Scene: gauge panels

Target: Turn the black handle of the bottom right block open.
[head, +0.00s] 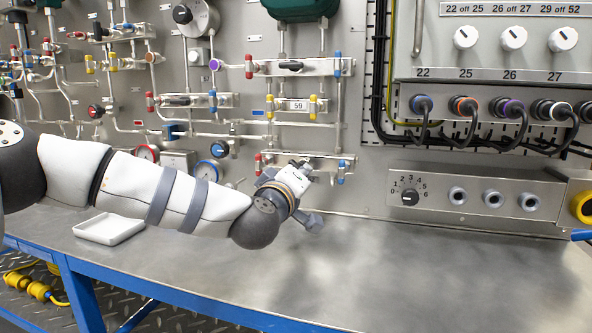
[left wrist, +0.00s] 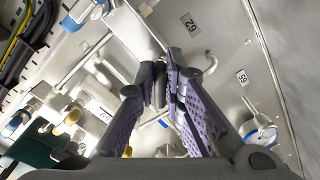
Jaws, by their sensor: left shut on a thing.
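The bottom right block (head: 330,164) is a metal bar on the panel, with a red-capped fitting on its left and blue-capped fittings on its right. My left gripper (head: 300,172) is in front of its middle and covers its black handle in the head view. In the left wrist view, the gripper's purple-padded fingers (left wrist: 165,82) close around the dark handle (left wrist: 159,92), which shows only in part between the fingertips. The handle's exact angle is hard to tell. My right gripper is not in view.
Other valve blocks sit close above, one by a "59" label (head: 297,105). A knob box (head: 440,198) stands to the right. A white tray (head: 108,229) lies on the metal bench (head: 400,270) below my left arm. The bench's right side is clear.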

